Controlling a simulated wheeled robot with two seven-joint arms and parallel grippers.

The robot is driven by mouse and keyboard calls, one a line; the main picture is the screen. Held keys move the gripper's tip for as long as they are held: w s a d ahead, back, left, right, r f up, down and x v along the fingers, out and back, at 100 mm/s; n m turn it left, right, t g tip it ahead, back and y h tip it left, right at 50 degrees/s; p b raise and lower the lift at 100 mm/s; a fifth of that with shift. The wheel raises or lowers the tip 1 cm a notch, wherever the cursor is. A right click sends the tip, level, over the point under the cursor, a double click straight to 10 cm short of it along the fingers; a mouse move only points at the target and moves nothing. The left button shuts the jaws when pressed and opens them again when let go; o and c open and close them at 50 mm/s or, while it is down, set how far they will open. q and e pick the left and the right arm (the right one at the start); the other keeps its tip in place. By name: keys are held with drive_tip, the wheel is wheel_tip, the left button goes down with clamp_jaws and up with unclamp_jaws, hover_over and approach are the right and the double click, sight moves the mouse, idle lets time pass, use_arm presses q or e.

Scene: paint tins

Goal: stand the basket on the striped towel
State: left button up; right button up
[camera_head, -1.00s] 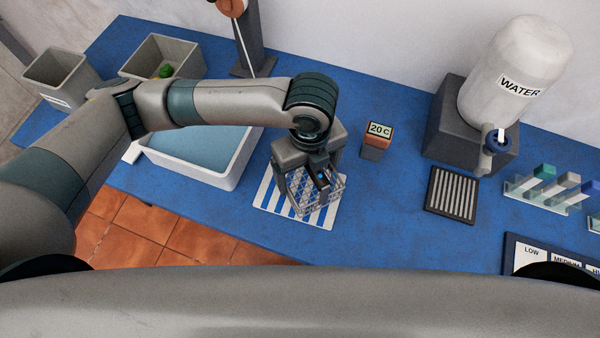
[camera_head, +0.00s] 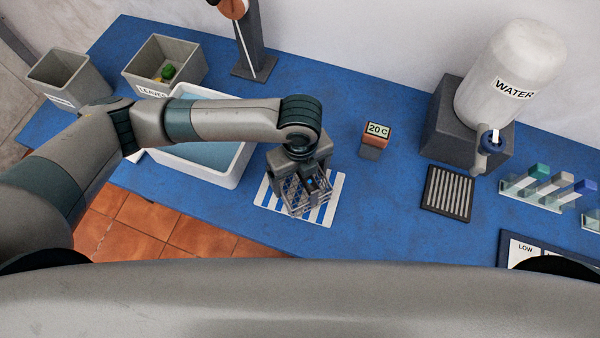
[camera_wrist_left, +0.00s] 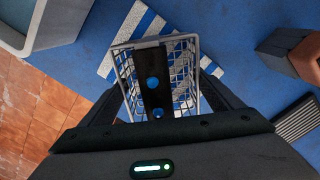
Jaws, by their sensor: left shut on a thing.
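The wire basket (camera_head: 296,203) is under my left gripper (camera_head: 312,186), over the blue-and-white striped towel (camera_head: 328,209). My left gripper is shut on the basket. In the left wrist view the grey mesh basket (camera_wrist_left: 188,62) shows between the fingers of the left gripper (camera_wrist_left: 154,84), with a dark bar with blue dots across it. The striped towel (camera_wrist_left: 130,22) shows past the basket's far side. I cannot tell whether the basket's bottom touches the towel. My right gripper is not in view.
A white basin of water (camera_head: 238,163) stands close left of the towel. A small "20 C" display (camera_head: 376,134) stands at its upper right. A dark slatted tray (camera_head: 448,193) and a water tank (camera_head: 512,75) are farther right. Blue table is clear between towel and slatted tray.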

use_arm(q)
drive_tip(key=shift+f, duration=0.1)
drive_tip(key=o, duration=1.2)
drive_tip(key=shift+c, duration=0.2)
wheel_tip(320, 180, up, 11)
drive_tip(key=b, duration=0.3)
drive_tip(key=shift+r, duration=0.65)
